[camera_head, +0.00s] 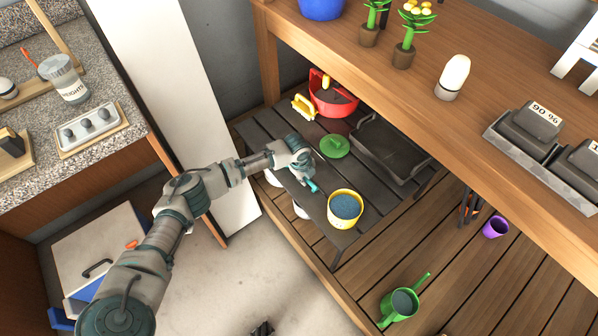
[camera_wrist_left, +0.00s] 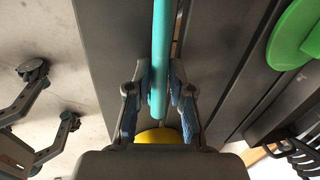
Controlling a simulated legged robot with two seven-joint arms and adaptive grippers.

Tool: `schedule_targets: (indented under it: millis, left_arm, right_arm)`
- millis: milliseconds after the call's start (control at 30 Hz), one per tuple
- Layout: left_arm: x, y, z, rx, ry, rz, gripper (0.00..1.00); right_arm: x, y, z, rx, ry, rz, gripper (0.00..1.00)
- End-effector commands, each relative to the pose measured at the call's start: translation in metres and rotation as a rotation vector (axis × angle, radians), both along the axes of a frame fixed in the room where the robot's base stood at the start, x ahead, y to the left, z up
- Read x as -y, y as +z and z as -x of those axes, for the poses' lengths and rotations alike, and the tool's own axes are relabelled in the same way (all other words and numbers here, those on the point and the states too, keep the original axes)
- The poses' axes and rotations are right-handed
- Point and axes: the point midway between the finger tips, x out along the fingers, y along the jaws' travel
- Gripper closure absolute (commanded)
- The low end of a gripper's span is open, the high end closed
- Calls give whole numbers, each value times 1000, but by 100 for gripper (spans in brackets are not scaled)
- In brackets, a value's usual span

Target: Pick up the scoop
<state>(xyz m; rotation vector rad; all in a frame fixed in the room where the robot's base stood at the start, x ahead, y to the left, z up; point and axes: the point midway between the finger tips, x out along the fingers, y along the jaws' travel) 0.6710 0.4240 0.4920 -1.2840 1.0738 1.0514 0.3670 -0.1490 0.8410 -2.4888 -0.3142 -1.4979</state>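The scoop shows as a teal handle (camera_wrist_left: 162,45) in the left wrist view, running from the top edge down between my fingers. Only a small teal piece of the scoop (camera_head: 313,186) shows below the gripper in the head view; the rest is hidden or out of frame. My left gripper (camera_head: 304,171) is low over the dark slatted table, between a green disc and the table's near edge. In the left wrist view the fingertips (camera_wrist_left: 161,82) press in on both sides of the handle, with no clear gap. My right gripper is not in view.
A yellow bucket (camera_head: 345,207) with blue-grey contents stands close by on the slatted table (camera_head: 308,193). The green disc (camera_head: 334,146), a red bucket (camera_head: 333,97), a yellow brush (camera_head: 304,107) and a dark tray (camera_head: 390,150) lie beyond. A wooden shelf (camera_head: 440,105) overhangs the right side.

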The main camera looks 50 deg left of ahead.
Motion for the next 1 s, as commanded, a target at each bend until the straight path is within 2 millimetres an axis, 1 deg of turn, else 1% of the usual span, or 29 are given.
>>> schedule_targets:
  millis: [67, 367, 467, 567, 700, 767, 800, 867, 1000]
  left_arm:
    - [0, 0, 0, 0, 0, 0, 100]
    - [0, 0, 0, -1, 1, 0, 100]
    - [0, 3, 0, 0, 1, 0, 100]
    - [0, 11, -1, 3, 1, 0, 100]
    - [0, 30, -2, 8, 1, 1, 100]
    - [0, 40, -2, 9, 1, 0, 100]
    - [0, 48, -2, 9, 1, 0, 100]
    - [5, 46, 11, 6, -3, -1, 100]
    - [19, 52, 41, 9, -4, -1, 100]
  right_arm:
    - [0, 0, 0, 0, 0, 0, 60]
    - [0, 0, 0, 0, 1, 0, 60]
    - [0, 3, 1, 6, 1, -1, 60]
    - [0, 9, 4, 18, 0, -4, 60]
    - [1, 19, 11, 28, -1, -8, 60]
    - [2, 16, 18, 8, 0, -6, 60]
    - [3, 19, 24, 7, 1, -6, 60]
    - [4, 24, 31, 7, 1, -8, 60]
    - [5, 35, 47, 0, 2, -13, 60]
